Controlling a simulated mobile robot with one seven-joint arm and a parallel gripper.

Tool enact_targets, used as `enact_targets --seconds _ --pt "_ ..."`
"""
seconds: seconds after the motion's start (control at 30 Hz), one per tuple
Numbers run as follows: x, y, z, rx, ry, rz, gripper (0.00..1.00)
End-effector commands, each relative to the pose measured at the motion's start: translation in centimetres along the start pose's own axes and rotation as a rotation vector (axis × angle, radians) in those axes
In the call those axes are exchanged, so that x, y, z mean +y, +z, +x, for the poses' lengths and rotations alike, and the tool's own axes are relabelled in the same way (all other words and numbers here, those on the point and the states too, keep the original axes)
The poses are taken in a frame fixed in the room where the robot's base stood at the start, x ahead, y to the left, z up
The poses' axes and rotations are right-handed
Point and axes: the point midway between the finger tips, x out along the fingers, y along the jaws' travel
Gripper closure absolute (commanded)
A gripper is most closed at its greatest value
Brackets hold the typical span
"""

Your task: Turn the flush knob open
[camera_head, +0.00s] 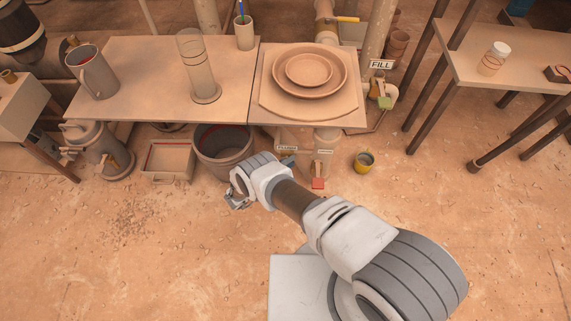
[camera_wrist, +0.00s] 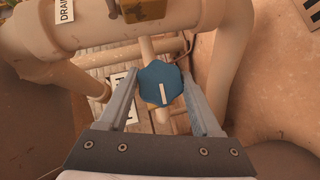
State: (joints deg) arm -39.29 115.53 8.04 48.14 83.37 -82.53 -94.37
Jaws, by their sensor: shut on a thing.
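The flush knob is a blue, many-sided knob (camera_wrist: 158,78) with a white line mark, seen in the middle of the wrist view. The mark runs nearly upright in that picture, from the knob's middle toward my gripper. My gripper (camera_wrist: 161,86) has one finger on each side of the knob and is shut on it. A white label (camera_wrist: 121,94) is partly hidden behind the left finger. In the head view a bit of the blue knob (camera_head: 288,161) shows under the FLUSH label (camera_head: 287,148), beside my wrist; my fingertips cannot be made out there.
Beige pipes (camera_wrist: 70,42) surround the knob closely, with a DRAIN label (camera_wrist: 64,10) on one. A red knob (camera_head: 317,184) hangs just right of the blue one.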

Motion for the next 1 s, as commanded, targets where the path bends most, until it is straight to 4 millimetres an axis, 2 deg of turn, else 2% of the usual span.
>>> enact_targets --seconds 0.47,0.5,0.63,0.67,1.0 --pt "0.06 -0.06 0.11 0.002 0.012 -0.01 0.9" --pt "0.06 -0.06 0.11 0.002 0.012 -0.01 0.33" --pt "0.05 -0.05 0.1 0.002 0.012 -0.01 0.09" --pt "0.05 -0.04 0.1 0.001 0.012 -0.01 0.05" --pt "0.02 -0.03 -0.24 0.001 0.01 -0.01 0.05"
